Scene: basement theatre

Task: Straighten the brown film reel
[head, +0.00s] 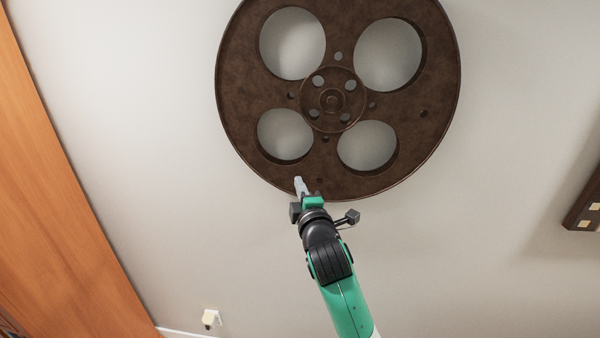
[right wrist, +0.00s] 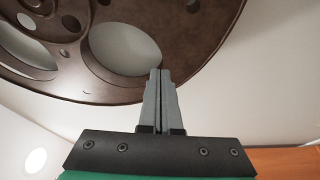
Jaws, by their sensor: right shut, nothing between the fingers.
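The brown film reel (head: 405,158) hangs on the pale wall in the head view, its top edge cut off by the frame. It has large round openings and a raised hub, and its openings sit slightly turned from an even layout. My right gripper (head: 299,183) is shut and empty at the reel's lower rim, below the lower left opening. In the right wrist view the shut fingers (right wrist: 159,76) overlap the reel (right wrist: 205,45) beside a large opening. I cannot tell whether the fingertips touch the reel. My left gripper is not in view.
An orange wooden panel (head: 45,190) runs along the left side. A dark framed object (head: 585,205) is on the wall at the right edge. A small plug or outlet (head: 211,318) sits low on the wall. The wall around the reel is bare.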

